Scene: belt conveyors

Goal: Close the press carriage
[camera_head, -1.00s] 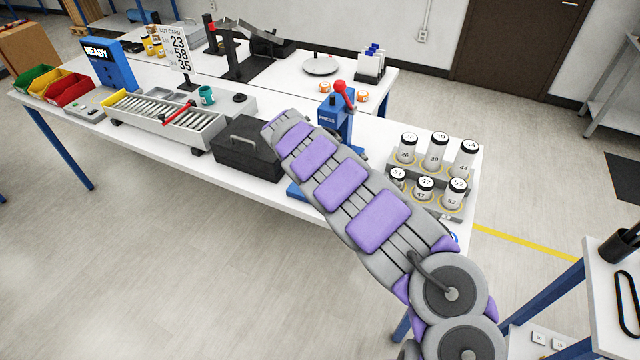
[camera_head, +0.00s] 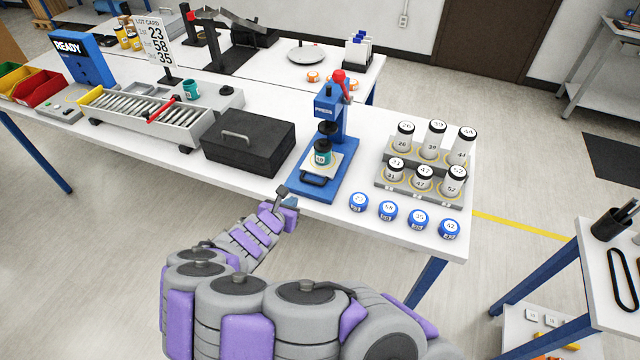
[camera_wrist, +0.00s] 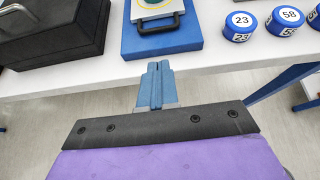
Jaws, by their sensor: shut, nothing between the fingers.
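The blue press (camera_head: 330,130) stands on the table with a red-knobbed lever at its top. Its carriage (camera_head: 320,180), a pale plate with a dark handle, sits at the front of the blue base. A teal jar with a dark top (camera_head: 322,154) stands on the carriage beneath the press head. In the wrist view the carriage handle (camera_wrist: 158,24) shows at the top, above my gripper. My gripper (camera_head: 284,194) is shut and empty, in front of the table's front edge and apart from the handle. Its closed fingers (camera_wrist: 155,70) point toward the press base.
A black case (camera_head: 248,142) stands left of the press. Several blue-lidded caps (camera_head: 388,211) lie at the right front edge, before a rack of white jars (camera_head: 412,178). A roller conveyor (camera_head: 150,108) lies farther left. The floor before the table is open.

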